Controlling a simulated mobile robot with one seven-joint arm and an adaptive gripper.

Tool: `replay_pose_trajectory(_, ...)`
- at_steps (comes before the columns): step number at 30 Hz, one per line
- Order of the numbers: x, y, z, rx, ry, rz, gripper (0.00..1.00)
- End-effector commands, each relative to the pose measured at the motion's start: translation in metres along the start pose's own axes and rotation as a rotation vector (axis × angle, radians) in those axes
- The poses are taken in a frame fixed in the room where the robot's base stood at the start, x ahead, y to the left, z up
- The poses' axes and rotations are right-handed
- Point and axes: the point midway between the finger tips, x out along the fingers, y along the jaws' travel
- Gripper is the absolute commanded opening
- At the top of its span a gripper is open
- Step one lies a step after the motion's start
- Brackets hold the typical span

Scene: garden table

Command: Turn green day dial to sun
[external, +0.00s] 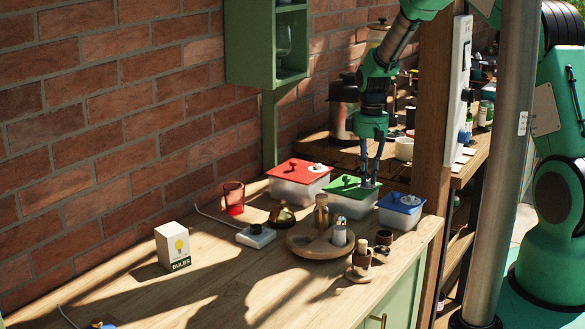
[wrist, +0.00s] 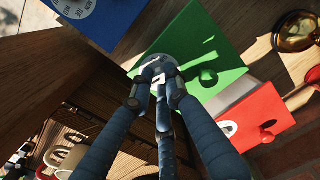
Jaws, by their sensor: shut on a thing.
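The green-lidded box (external: 349,189) stands between a red-lidded box (external: 299,178) and a blue-lidded box (external: 401,208). Its green lid (wrist: 195,40) fills the upper middle of the wrist view, with a green knob (wrist: 208,77). A pale round day dial (wrist: 147,61) sits near the lid's edge, mostly covered by my fingers. My gripper (external: 371,184) points down at the dial from above. In the wrist view my gripper (wrist: 158,78) is shut on the dial. The day it points to cannot be read.
The blue lid's white dial (wrist: 74,6) shows in the wrist view. A round wooden tray (external: 310,247) with several shakers stands just in front. A red cup (external: 233,198) and a bulb carton (external: 173,246) are to the left. The wooden post (external: 432,130) is close on the right.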

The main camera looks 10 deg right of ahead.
Motion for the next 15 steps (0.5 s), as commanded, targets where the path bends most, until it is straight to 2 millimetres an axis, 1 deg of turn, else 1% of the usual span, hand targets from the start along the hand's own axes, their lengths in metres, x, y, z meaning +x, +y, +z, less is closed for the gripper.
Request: replay_pose_trajectory(15,0.0002,-0.0002,0.0003,0.49,0.014,0.0,0.0)
